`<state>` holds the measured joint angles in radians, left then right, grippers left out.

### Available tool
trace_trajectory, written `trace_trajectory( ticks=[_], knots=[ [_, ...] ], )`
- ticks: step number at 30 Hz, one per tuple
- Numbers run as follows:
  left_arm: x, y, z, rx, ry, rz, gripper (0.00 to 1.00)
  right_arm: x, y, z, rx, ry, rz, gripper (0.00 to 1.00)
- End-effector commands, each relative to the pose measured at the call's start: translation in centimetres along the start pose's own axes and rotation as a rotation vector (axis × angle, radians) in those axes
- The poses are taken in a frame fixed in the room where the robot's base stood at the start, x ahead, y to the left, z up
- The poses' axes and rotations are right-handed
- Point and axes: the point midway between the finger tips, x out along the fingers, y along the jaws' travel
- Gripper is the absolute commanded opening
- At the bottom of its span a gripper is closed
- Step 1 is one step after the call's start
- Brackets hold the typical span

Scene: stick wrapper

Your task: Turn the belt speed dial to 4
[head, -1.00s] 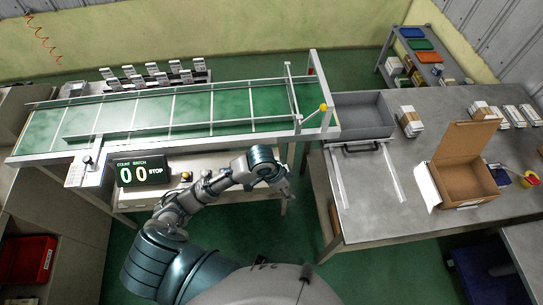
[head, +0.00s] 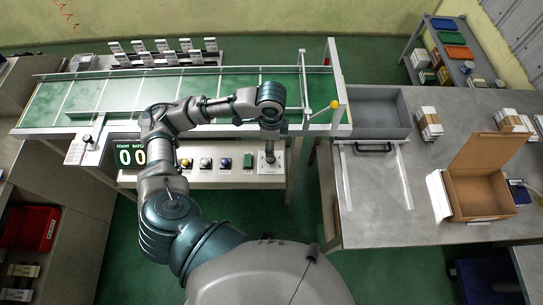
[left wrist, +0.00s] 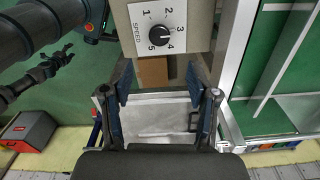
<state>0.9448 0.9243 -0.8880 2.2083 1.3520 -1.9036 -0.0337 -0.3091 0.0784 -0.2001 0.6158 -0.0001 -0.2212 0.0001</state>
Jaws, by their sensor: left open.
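The belt speed dial (left wrist: 158,35) is a round black knob on a white plate marked SPEED, with numbers 1 to 5 around it. Its pointer mark is too small to read surely. My left gripper (left wrist: 161,84) is open and empty, its two dark blue fingers apart and just short of the dial plate. In the head view, my left gripper (head: 269,156) points down over the white plate (head: 281,166) at the right end of the control panel, hiding the dial. A dark hand at the left of the wrist view appears to be my right gripper (left wrist: 62,58); its fingers are unclear.
Yellow, blue and green buttons (head: 248,161) line the panel left of the plate. The conveyor (head: 225,88) runs behind my left arm. My arm partly covers the count display (head: 125,156). The grey table (head: 375,205) to the right holds an open cardboard box (head: 475,193).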

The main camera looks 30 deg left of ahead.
Motion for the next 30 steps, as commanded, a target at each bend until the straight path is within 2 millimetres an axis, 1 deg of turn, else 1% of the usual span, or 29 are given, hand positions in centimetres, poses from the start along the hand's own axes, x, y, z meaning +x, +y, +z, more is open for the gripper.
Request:
trace_trajectory(
  ticks=[1, 6, 9, 12, 15, 18, 21, 25, 26, 27, 29, 30],
  knots=[
    [1.6, 0.1, 0.1, 0.0, -0.004, 0.005, 0.59, 0.4, 0.0, -0.2, 0.0, 0.003, 0.0, 0.57],
    [5.4, 0.1, 0.2, 0.0, -0.002, 0.003, 0.59, 1.0, 0.1, -0.9, -0.001, 0.013, 0.002, 0.57],
    [7.2, 0.0, 0.2, -0.001, -0.001, 0.002, 0.59, 1.2, 0.1, -0.9, -0.001, 0.014, 0.002, 0.57],
    [8.5, 0.0, 0.2, -0.001, 0.0, 0.001, 0.59, 1.4, 0.1, -0.9, -0.001, 0.009, 0.002, 0.57],
    [9.3, 0.0, 0.1, 0.0, 0.001, 0.001, 0.59, 1.4, 0.1, -1.2, 0.0, 0.011, 0.002, 0.57],
    [9.7, 0.0, 0.1, 0.001, 0.001, 0.0, 0.59, 1.4, 0.1, -1.7, 0.0, 0.02, 0.002, 0.57],
    [9.7, 0.0, 0.1, 0.001, 0.001, -0.001, 0.59, 1.3, 0.2, -2.1, 0.0, 0.026, 0.002, 0.57],
    [9.7, 0.0, 0.1, 0.001, 0.001, -0.001, 0.59, 1.3, 0.2, -1.9, 0.0, 0.023, 0.003, 0.57],
    [9.7, 0.0, 0.1, 0.001, 0.001, -0.001, 0.57, 1.3, 0.3, -1.9, 0.001, 0.022, 0.003, 0.57],
    [9.7, 0.0, 0.1, 0.0, 0.001, -0.001, 0.47, 1.3, 0.3, -1.8, 0.001, 0.02, 0.004, 0.57],
    [9.7, 0.0, 0.1, 0.0, 0.001, -0.001, 0.32, 1.3, 0.4, -1.6, 0.001, 0.018, 0.004, 0.57],
    [9.7, 0.0, 0.1, 0.0, 0.001, -0.001, 0.22, 1.3, 0.4, -1.6, 0.0, 0.017, 0.005, 0.57]
  ],
)
